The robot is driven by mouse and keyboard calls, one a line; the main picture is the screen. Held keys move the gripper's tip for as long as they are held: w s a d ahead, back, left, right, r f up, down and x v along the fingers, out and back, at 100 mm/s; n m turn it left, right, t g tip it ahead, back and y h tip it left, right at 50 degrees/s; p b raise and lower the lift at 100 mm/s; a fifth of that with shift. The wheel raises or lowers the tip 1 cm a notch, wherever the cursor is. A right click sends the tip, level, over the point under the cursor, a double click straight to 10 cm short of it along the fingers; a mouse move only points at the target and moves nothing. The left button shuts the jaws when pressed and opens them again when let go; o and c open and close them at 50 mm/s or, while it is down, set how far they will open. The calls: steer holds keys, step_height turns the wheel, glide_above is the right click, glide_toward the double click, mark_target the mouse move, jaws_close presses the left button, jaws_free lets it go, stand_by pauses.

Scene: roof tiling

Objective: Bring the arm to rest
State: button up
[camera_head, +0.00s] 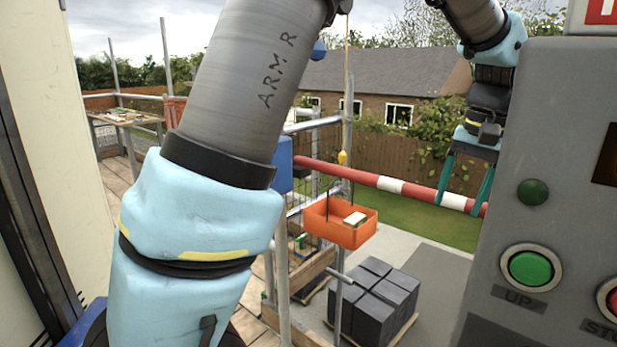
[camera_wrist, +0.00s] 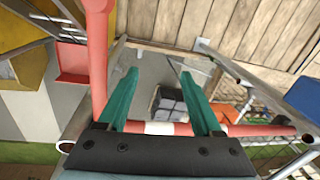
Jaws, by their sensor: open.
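My arm spans the top of the head view, with its grey link and pale blue joint covers in front at the left. My gripper (camera_head: 466,188) hangs at the right with its two green fingers pointing down. The fingers are apart with nothing held between them. A red-and-white pole (camera_head: 390,184) runs behind or beside the fingers; I cannot tell whether they touch it. In the wrist view my gripper (camera_wrist: 159,74) shows both fingers spread, with the pole (camera_wrist: 262,130) crossing near their bases.
A grey control panel (camera_head: 560,190) with a green UP button (camera_head: 530,268) stands close right of my gripper. An orange tray (camera_head: 340,228) hangs from a line at centre. Dark stacked blocks (camera_head: 365,312) sit below on a pallet. A board table (camera_head: 125,118) stands at far left.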

steer(key=w+a+f+n, duration=0.1)
steer(key=w+a+f, duration=0.2)
steer(key=a, duration=0.6)
steer(key=w+a+f+n, duration=0.2)
steer(key=w+a+f, duration=0.1)
steer(key=a, duration=0.6)
steer(key=s+a+f+n, duration=0.1)
steer(key=s+a+f, duration=0.1)
steer(key=a, duration=0.7)
steer(key=s+a+f+n+h, duration=0.1)
steer(key=s+a+f+n, duration=0.1)
steer(key=a, duration=0.7)
steer(key=shift+s+f+t, duration=0.3)
steer(key=shift+s+f, duration=0.25)
steer(key=shift+f, duration=0.35)
steer(key=shift+a, duration=0.1)
steer(key=shift+c, duration=0.4)
